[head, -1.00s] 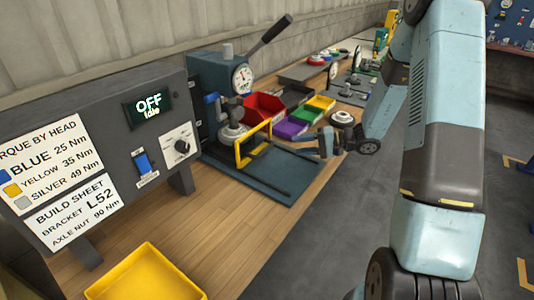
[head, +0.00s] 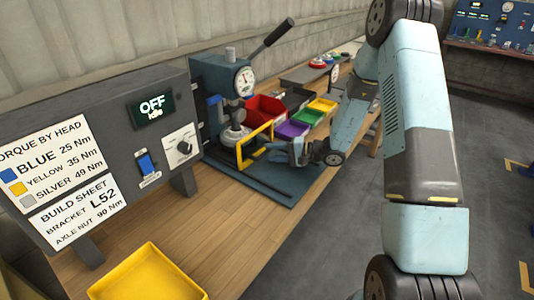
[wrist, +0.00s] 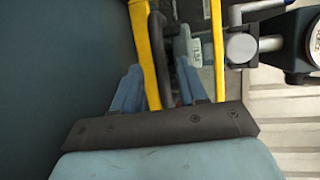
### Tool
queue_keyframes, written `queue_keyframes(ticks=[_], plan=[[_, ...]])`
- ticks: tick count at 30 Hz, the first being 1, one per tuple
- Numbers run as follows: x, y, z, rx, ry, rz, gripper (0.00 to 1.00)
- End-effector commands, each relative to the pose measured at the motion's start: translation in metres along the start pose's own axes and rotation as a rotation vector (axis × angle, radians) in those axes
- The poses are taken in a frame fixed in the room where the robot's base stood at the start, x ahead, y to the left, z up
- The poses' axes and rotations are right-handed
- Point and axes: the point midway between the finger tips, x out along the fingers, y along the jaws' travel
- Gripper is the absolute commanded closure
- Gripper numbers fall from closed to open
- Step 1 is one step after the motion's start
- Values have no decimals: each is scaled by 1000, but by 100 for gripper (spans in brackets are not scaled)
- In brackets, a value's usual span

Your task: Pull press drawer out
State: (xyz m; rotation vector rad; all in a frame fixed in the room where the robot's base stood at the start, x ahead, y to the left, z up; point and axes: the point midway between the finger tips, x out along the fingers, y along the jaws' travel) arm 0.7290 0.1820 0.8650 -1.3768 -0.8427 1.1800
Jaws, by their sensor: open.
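The blue press (head: 220,85) stands on the bench, with a dial and a long dark lever. A yellow upright frame (head: 241,150) stands at its front, over a dark blue base plate (head: 285,187) with dark rails. I cannot tell which part is the drawer itself. My gripper (head: 276,152) is open, just right of the yellow frame. In the wrist view my two blue fingers (wrist: 160,78) point at the frame. One yellow bar (wrist: 145,45) passes near the left finger and a dark curved bar shows between the fingers. I cannot tell whether they touch.
A grey control box (head: 110,140) showing "OFF Idle" stands at left. A yellow tray (head: 150,275) sits on the bench in front. Red, purple, green and yellow bins (head: 292,128) stand behind my gripper. The floor (head: 320,250) right of the bench is clear.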

Motion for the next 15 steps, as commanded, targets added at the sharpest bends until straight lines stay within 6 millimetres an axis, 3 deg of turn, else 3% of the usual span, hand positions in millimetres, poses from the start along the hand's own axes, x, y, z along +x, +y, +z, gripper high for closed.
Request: queue_keyframes(ticks=[6, 15], plan=[[25, 0, 0, 0, -1, 1, 58], [32, 0, 0, 0, 1, 1, 58]])
